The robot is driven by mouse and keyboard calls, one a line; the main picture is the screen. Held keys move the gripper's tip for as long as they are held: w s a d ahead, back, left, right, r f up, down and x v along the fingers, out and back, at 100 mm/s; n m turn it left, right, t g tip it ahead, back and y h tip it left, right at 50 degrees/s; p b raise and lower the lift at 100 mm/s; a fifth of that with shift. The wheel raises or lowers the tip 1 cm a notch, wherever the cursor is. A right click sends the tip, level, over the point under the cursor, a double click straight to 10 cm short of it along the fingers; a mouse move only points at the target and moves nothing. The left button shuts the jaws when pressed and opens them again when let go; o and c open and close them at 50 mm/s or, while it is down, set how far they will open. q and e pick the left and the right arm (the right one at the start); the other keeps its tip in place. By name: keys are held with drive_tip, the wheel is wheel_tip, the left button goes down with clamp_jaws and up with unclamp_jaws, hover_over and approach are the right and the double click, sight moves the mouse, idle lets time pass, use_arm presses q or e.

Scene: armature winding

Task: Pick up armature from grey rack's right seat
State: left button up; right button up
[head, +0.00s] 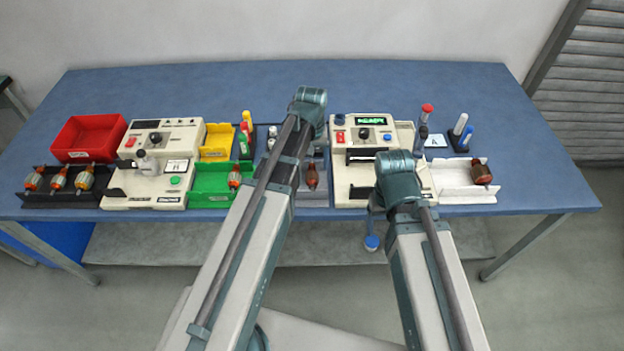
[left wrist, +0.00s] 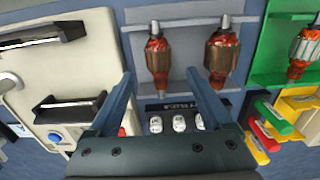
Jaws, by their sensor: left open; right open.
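The grey rack (left wrist: 190,82) holds two armatures with copper windings. The right seat's armature (left wrist: 158,55) appears on the left in the turned left wrist view. The other armature (left wrist: 221,50) sits beside it. In the head view one armature (head: 312,175) shows in the rack (head: 310,199); my left arm hides the other. My left gripper (left wrist: 160,75) is open, its fingertips apart on either side of the right-seat armature's near end, with nothing gripped. My right gripper (head: 380,203) is open near the right machine's front, its fingers mostly hidden by my wrist.
A white machine with a green display (head: 372,121) stands right of the rack. A green tray (head: 208,184) with an armature is left of it. A white tray (head: 465,195) holds another armature at right. Bottles and markers (head: 246,130) stand behind. The bench's back is clear.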

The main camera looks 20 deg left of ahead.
sight(312, 173)
use_arm(q)
drive_tip(key=shift+s+d+f+b, duration=0.1)
drive_tip(key=shift+f+b, duration=1.2)
drive_tip(key=shift+f, duration=0.05)
drive_tip(key=shift+s+d+f+b, duration=0.1)
drive_tip(key=shift+f+b, duration=1.15)
drive_tip(key=shift+f, duration=0.05)
drive_tip(key=shift+r, duration=0.1)
clamp_jaws()
